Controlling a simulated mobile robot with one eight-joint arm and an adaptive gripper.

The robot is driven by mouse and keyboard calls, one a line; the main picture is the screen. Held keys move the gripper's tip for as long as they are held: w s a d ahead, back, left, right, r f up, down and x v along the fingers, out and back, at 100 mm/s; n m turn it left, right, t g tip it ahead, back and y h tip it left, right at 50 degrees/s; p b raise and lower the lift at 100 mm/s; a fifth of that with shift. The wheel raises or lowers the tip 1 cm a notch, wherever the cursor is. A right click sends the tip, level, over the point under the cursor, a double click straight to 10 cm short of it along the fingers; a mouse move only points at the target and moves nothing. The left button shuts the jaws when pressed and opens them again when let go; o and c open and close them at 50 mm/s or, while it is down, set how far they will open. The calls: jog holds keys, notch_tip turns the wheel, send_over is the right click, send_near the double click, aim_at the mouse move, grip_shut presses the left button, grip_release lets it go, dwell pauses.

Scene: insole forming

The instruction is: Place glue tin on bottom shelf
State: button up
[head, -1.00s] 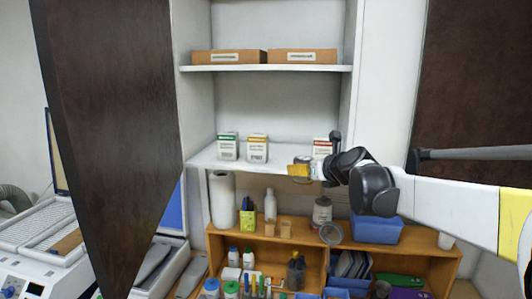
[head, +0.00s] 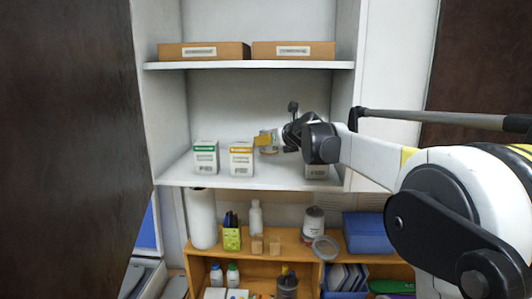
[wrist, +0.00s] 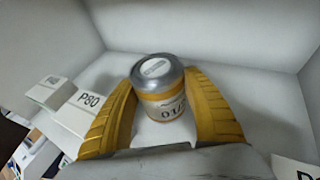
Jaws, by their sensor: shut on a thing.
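The glue tin (wrist: 158,100) is a small silver-topped can with a yellow band and a white printed label. My gripper (wrist: 165,105) is shut on it, with a yellow finger on each side, in the wrist view. In the head view my gripper (head: 265,138) is inside the cabinet, over the bottom shelf (head: 255,183), and the tin (head: 269,150) shows small below the fingers. The tin looks upright. I cannot tell whether its base touches the shelf.
A green-marked box (head: 206,157) and a yellow-marked box (head: 241,159) stand left of my gripper. Another box (head: 317,171) is partly hidden behind my arm on the right. Cardboard boxes (head: 203,51) sit on the shelf above. A dark cabinet door (head: 65,150) stands at left.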

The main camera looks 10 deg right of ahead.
aim_at(273, 153)
jog(key=f, duration=0.4)
jog(key=shift+s+p, duration=0.2)
jog(key=shift+p, duration=0.15)
jog(key=shift+w+f, duration=0.2)
jog(key=shift+s+f, duration=0.1)
jog(key=o, duration=1.1)
jog(key=shift+c, duration=0.2)
